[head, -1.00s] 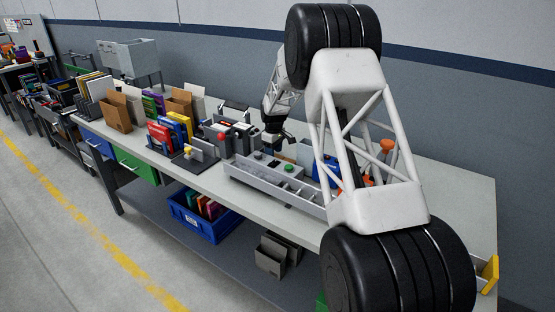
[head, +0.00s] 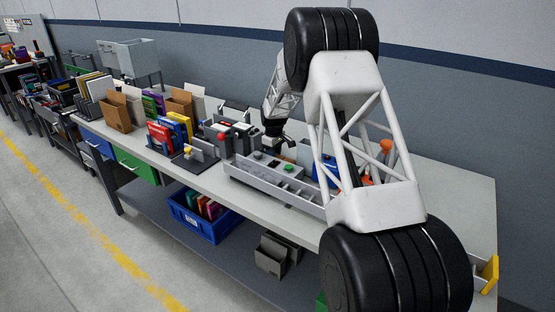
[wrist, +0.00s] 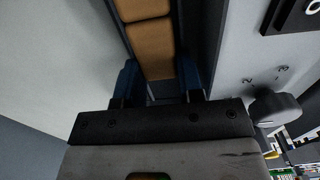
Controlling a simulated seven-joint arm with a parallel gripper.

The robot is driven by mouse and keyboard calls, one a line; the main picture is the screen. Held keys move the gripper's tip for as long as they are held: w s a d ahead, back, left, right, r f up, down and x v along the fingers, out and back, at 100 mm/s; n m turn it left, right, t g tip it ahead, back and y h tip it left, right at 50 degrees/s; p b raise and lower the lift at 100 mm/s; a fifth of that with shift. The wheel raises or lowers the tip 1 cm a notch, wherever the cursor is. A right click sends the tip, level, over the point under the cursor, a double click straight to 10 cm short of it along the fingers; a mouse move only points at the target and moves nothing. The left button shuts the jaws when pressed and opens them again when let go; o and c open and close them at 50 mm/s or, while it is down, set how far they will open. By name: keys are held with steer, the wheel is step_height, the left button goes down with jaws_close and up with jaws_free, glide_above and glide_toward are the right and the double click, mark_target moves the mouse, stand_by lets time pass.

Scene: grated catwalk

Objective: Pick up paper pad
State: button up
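My gripper (head: 274,141) hangs over the back of the grey tray unit on the workbench in the head view. In the wrist view its two blue fingers (wrist: 158,80) are spread apart and point down toward a narrow channel. Tan-brown flat pieces (wrist: 146,35) lie in a row in that channel, and the nearest one shows between the fingers. I cannot tell whether one of these is the paper pad. No grip on anything is visible. In the head view my arm hides part of the bench.
The grey tray unit (head: 268,183) has a raised front wall. To its left stand a grey machine with a red knob (head: 222,137), several books (head: 165,135) and cardboard holders (head: 117,112). A blue bin (head: 205,228) sits on the lower shelf. The bench's front left edge is clear.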

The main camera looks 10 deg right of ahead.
steer(key=shift+r, duration=0.15)
step_height(320, 180, up, 10)
stand_by(0.9)
steer(key=shift+s, duration=0.1)
stand_by(0.5)
steer(key=shift+s+r+m, duration=3.7)
steer(key=shift+s+r, duration=0.25)
steer(key=shift+s, duration=1)
steer(key=d+n, duration=0.7)
steer(key=d, duration=0.3)
steer(key=shift+d+f, duration=0.1)
steer(key=shift+f, duration=0.05)
